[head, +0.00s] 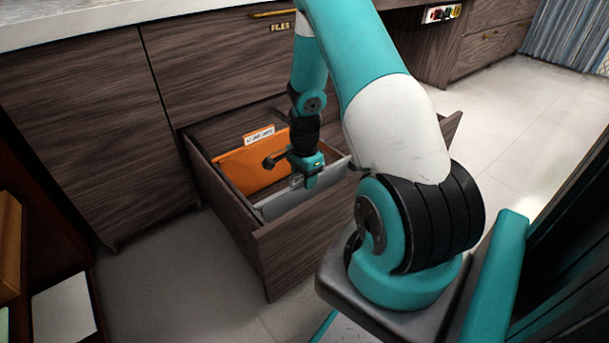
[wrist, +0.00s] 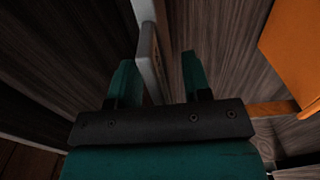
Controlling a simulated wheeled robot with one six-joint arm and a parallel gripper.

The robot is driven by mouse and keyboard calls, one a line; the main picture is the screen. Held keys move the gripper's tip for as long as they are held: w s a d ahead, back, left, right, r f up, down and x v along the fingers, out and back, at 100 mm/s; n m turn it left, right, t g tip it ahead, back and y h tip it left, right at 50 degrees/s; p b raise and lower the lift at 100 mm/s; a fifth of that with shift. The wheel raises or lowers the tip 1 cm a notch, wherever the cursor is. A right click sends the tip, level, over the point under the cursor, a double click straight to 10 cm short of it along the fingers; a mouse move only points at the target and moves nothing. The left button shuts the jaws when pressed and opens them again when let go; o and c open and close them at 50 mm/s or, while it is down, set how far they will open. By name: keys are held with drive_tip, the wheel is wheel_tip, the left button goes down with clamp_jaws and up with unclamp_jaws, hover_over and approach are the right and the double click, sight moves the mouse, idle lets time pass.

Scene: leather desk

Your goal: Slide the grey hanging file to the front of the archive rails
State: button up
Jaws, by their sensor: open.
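The grey hanging file (head: 276,206) hangs in the open archive drawer, close behind the drawer's front panel. My gripper (head: 312,182) points down at its top edge and hides part of it. In the wrist view, my gripper (wrist: 159,78) is open. The grey file shows there as a thin upright edge (wrist: 150,58) between the two fingers, nearer the left one. A gap shows between the file and the right finger. Whether the left finger touches it I cannot tell.
An orange file (head: 248,168) with a white label hangs behind the grey one, with free space between; it also shows in the wrist view (wrist: 290,50). The drawer's wooden front panel (head: 310,238) stands close in front. A cabinet (head: 90,130) is at left.

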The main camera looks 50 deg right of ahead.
clamp_jaws()
drive_tip(key=shift+s+a+p, duration=0.35)
drive_tip(key=shift+s+a, duration=0.25)
drive_tip(key=shift+s, duration=0.3)
unclamp_jaws()
wheel_tip(320, 180, up, 17)
drive_tip(key=p, duration=0.7)
drive_tip(key=shift+r+p, duration=0.2)
drive_tip(key=shift+p, duration=0.15)
